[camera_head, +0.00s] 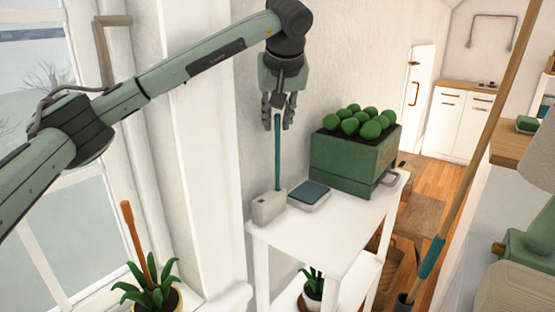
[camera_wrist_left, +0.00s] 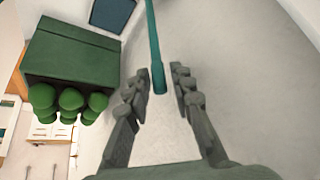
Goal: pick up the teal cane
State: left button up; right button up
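The teal cane (camera_head: 278,155) stands upright in a small pale holder (camera_head: 269,207) on the white shelf unit (camera_head: 330,237). My left gripper (camera_head: 278,118) points down over the cane's top end. Its fingers are open, one on each side of the cane's tip. In the left wrist view, the end of the cane (camera_wrist_left: 154,45) lies between the fingertips (camera_wrist_left: 155,82), with gaps visible on both sides. My right gripper does not show in either view.
A green box (camera_head: 350,163) with round green plants stands on the shelf, right of a flat blue-topped object (camera_head: 309,195). A wall is close behind. A potted plant (camera_head: 148,285) with an orange stick is at lower left. A long brown pole (camera_head: 480,150) stands at right.

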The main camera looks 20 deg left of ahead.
pick_arm(q)
grip_shut()
jog(key=shift+r, duration=0.15)
